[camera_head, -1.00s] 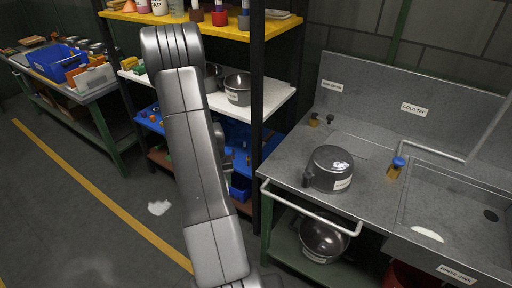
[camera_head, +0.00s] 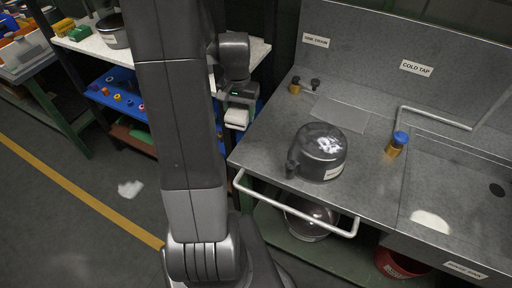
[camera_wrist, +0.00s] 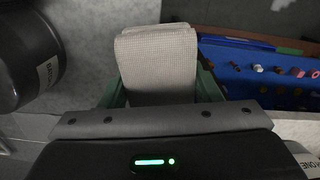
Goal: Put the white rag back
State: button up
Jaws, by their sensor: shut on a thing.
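The white rag (camera_wrist: 157,58) is a folded, waffle-textured cloth in the middle of the wrist view. My gripper (camera_wrist: 160,92) is shut on it, with a green finger on each side. In the head view my gripper (camera_head: 238,106) hangs beside the left end of the steel bench, and the white rag (camera_head: 236,118) shows small and pale at its tip. A white rail (camera_head: 296,206) runs along the bench's front edge, to the right of and below the gripper, and is bare where it shows.
A dark pot (camera_head: 320,152) stands upside down on the bench (camera_head: 258,150). A blue-topped tap (camera_head: 398,141) stands by the sink (camera_head: 460,200). A shelf (camera_head: 252,52) with blue bins is behind my arm. A white patch (camera_head: 130,188) lies on the floor.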

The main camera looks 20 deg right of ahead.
jog(key=r+m, duration=0.2)
send_over(256, 144)
notch_tip(256, 144, down, 10)
jog(key=shift+f, duration=0.1)
dwell(0.3)
jog(key=shift+f, duration=0.2)
jog(key=o, duration=1.2)
jog(key=shift+r, duration=0.15)
notch_tip(256, 144, up, 12)
jog(key=shift+r, duration=0.1)
